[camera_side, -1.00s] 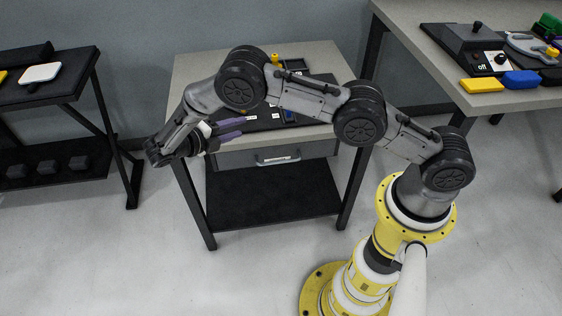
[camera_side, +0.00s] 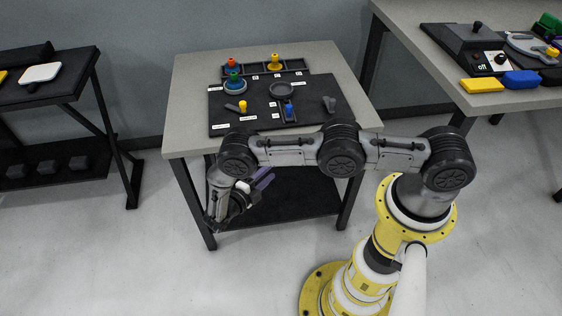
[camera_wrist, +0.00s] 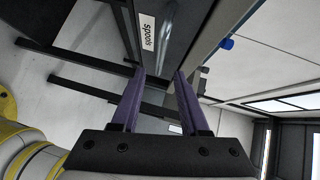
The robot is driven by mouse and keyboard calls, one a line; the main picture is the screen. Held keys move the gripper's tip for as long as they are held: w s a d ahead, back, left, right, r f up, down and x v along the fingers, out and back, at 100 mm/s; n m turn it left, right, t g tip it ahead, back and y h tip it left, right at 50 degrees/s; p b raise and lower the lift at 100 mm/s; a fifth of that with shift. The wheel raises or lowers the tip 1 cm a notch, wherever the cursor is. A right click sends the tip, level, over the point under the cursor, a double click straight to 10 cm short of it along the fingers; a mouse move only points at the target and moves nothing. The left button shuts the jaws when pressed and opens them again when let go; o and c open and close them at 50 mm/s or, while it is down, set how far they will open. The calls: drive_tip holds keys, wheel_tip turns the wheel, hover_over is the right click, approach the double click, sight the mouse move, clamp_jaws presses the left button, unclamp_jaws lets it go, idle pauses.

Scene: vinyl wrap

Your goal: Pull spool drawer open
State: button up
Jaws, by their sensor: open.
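The spool drawer is a dark grey front with a white "spools" label (camera_wrist: 147,35), seen close up in the wrist view. In the side view, my arm hides most of that front under the small table's top (camera_side: 190,125). My gripper (camera_side: 266,176) is low in front of the table, its purple fingers pointing up and right toward the drawer. In the wrist view, my gripper (camera_wrist: 160,73) is open, fingers apart, with the drawer front ahead of them.
A dark lower shelf (camera_side: 300,205) is beneath. A side table (camera_side: 400,15) stands right; floor in front is clear.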

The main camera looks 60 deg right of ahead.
drive_tip(key=d, duration=0.4)
drive_tip(key=d+f, duration=0.1)
drive_tip(key=d, duration=0.2)
drive_tip(key=shift+d, duration=0.1)
drive_tip(key=shift+c, duration=0.2)
clamp_jaws()
idle(1.1)
